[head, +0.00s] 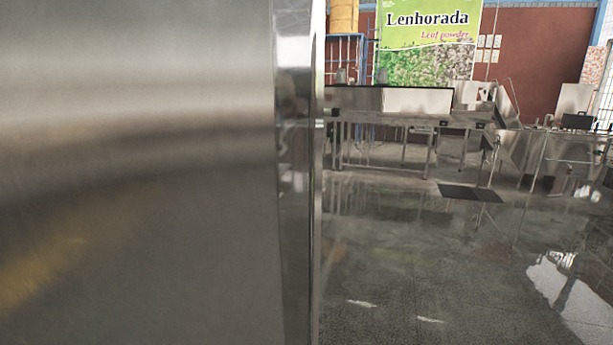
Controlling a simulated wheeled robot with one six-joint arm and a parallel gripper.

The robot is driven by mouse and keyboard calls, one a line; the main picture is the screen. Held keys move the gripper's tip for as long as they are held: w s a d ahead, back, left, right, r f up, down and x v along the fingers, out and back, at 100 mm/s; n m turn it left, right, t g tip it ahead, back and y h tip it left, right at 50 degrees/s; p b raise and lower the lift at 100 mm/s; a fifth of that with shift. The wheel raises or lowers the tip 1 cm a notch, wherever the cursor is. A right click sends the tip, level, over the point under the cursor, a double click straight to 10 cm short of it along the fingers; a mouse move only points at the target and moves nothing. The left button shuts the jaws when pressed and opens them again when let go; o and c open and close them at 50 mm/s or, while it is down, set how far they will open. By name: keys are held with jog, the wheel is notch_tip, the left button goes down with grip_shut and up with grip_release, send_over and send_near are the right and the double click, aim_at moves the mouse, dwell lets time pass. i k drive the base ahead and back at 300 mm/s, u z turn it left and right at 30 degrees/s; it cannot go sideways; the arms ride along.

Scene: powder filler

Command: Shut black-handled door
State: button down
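A large brushed-metal panel (140,170) fills the left half of the head view, very close to the camera. Its polished vertical edge (297,180) stands near the middle of the picture. I cannot tell whether this panel is the door or a cabinet side. No black handle shows on it. My gripper is not in view.
The grey, shiny floor (420,260) is open to the right of the panel. Farther back stand a steel conveyor table (390,118) and more steel equipment (560,150) at the right. A green "Lenhorada" banner (427,42) hangs behind. A dark mat (470,193) lies on the floor.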

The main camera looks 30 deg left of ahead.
aim_at(161, 161)
jog(key=i, duration=2.4)
jog(key=u, duration=4.35)
jog(key=i, duration=0.45)
jog(key=u, duration=0.05)
